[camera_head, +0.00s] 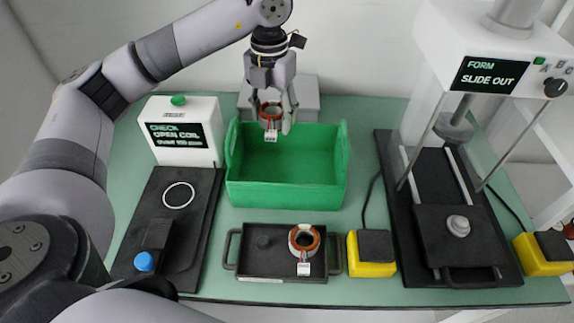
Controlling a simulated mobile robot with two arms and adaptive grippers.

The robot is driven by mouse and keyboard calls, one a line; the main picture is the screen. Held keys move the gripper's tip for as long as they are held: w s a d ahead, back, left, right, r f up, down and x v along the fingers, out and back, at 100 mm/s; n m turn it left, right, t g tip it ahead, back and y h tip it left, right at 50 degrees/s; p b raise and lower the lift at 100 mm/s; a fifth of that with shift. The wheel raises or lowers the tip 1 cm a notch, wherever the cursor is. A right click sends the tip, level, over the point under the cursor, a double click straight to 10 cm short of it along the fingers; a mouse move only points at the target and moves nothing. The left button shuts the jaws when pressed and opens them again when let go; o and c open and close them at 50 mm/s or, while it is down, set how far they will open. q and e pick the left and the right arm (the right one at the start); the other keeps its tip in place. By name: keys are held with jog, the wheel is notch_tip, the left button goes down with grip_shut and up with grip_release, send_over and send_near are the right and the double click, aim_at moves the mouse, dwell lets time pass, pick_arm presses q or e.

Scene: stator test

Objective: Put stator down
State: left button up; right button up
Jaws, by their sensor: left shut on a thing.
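My left gripper (271,105) points down over the back left part of the green crate (285,194). It is shut on a stator (270,113), a copper-coloured ring with a small white tag hanging below it. The held stator appears above the crate floor, near the back wall; its exact height I cannot tell. A second stator (304,240) with a white tag lies on the right side of the black tray (270,264). My right gripper is not in view.
A tester (180,132) reading "CHECK OPEN COIL" stands at left, with a black base and white ring mark. A press (490,75) reading "FORM SLIDE OUT" stands at right. Yellow boxes (371,268) (543,263) sit near the front. A grey box (305,100) is behind the crate.

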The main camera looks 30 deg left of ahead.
pick_arm(q)
send_over(276, 171)
notch_tip(276, 171, down, 10)
jog(key=shift+r+p, duration=0.1)
jog(key=shift+p, duration=0.3)
jog(key=shift+a+f, duration=0.1)
jog(key=shift+f, duration=0.6)
notch_tip(276, 171, down, 4)
jog(key=shift+r, duration=0.1)
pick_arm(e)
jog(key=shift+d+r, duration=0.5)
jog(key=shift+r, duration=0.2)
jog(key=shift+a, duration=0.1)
pick_arm(q)
jog(key=shift+f, duration=0.25)
jog(key=o, duration=1.5)
jog(key=shift+c, duration=0.2)
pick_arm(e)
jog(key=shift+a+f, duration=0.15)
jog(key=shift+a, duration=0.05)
pick_arm(q)
jog(key=shift+r, duration=0.15)
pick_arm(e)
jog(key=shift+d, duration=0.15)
